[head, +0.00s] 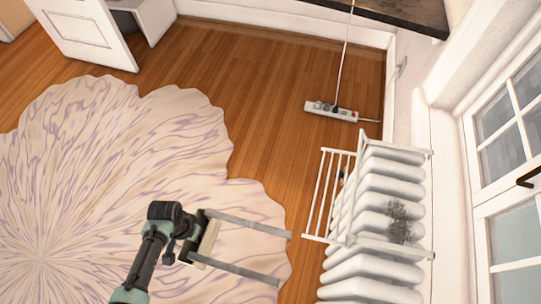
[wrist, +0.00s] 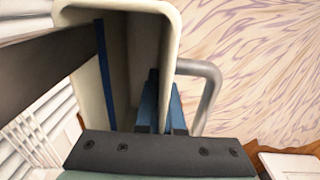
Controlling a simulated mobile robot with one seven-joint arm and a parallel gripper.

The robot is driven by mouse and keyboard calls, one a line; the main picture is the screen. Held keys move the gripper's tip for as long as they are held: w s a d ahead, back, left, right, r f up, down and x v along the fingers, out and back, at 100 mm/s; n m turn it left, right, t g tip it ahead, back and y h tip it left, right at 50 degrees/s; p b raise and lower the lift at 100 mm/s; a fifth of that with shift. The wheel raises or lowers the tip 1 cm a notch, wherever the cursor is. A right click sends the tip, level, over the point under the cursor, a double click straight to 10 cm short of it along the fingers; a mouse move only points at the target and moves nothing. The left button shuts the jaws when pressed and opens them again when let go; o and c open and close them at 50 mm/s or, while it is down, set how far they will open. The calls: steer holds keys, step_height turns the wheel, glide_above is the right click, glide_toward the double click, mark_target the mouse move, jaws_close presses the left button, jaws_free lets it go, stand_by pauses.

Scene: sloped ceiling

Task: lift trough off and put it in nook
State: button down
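The trough (head: 211,238), a narrow cream box, is at my gripper (head: 197,240) above the rug in the head view. Two long grey bars extend from it towards the radiator, their far ends apart from it. In the wrist view the trough (wrist: 121,8) shows its open hollow, with a dark bar at left and a bent grey bar at right. My gripper's blue-edged fingers (wrist: 163,105) are close together at its right wall and seem closed on that wall. The nook may be the open white recess (head: 157,18) at the upper left; its inside is mostly hidden.
A white radiator (head: 375,205) with a white rail rack (head: 325,190) and a grey plant-like clump (head: 400,222) stands right. A power strip (head: 331,111) with a cord lies on the floor. A white door (head: 85,32) stands open. Wood floor between is clear.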

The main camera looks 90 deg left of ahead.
steer(key=s+a+r+b, duration=0.1)
steer(key=s+a+b, duration=0.2)
steer(key=s, duration=0.5)
steer(key=shift+s+r, duration=0.15)
steer(key=shift+r, duration=0.25)
